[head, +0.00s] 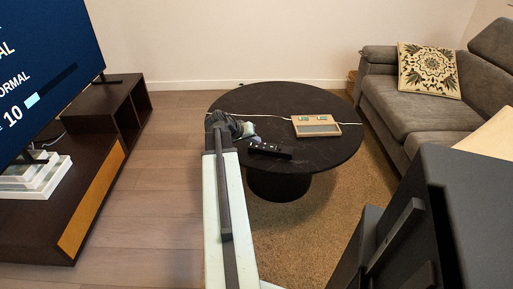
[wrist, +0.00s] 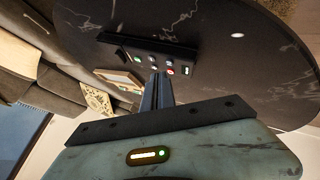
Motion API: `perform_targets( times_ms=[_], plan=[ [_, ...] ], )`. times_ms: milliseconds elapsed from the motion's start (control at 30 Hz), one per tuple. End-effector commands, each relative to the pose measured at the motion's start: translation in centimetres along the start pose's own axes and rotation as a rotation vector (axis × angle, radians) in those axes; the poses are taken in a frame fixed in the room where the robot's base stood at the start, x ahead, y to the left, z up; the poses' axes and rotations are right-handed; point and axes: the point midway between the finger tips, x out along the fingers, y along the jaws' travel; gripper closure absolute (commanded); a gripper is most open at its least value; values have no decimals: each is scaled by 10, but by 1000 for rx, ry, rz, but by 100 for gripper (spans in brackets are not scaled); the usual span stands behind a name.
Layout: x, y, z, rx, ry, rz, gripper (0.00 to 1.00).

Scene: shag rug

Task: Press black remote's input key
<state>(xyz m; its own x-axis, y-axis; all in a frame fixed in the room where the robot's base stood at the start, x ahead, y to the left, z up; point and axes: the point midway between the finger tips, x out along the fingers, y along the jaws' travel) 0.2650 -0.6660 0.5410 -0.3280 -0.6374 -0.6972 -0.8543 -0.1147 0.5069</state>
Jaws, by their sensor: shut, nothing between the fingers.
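The black remote (head: 270,150) lies on the round dark table (head: 300,100), near its front edge. I cannot read which one is the input key. My gripper (head: 250,138) is at the left part of the table, just left of the remote in the head view. In the wrist view my gripper (wrist: 160,76) is shut and empty. Its tips overlap the remote's key side in the picture. I cannot tell whether they touch it.
A light wooden framed box (head: 317,126) lies on the table behind and right of the remote. A thin white line crosses the tabletop. A grey sofa (head: 420,100) stands at right. A large screen (head: 45,70) showing "NORMAL" and "10" stands on a dark cabinet (head: 75,190) at left.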

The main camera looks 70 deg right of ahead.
Motion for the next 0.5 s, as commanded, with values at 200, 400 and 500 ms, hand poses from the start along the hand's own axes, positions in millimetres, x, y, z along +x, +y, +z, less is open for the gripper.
perform_targets(
  times_ms=[200,400,500],
  plan=[
    [6,-6,4,0,0,0,100],
    [6,-5,4,0,0,0,100],
    [6,-5,4,0,0,0,100]
  ],
)
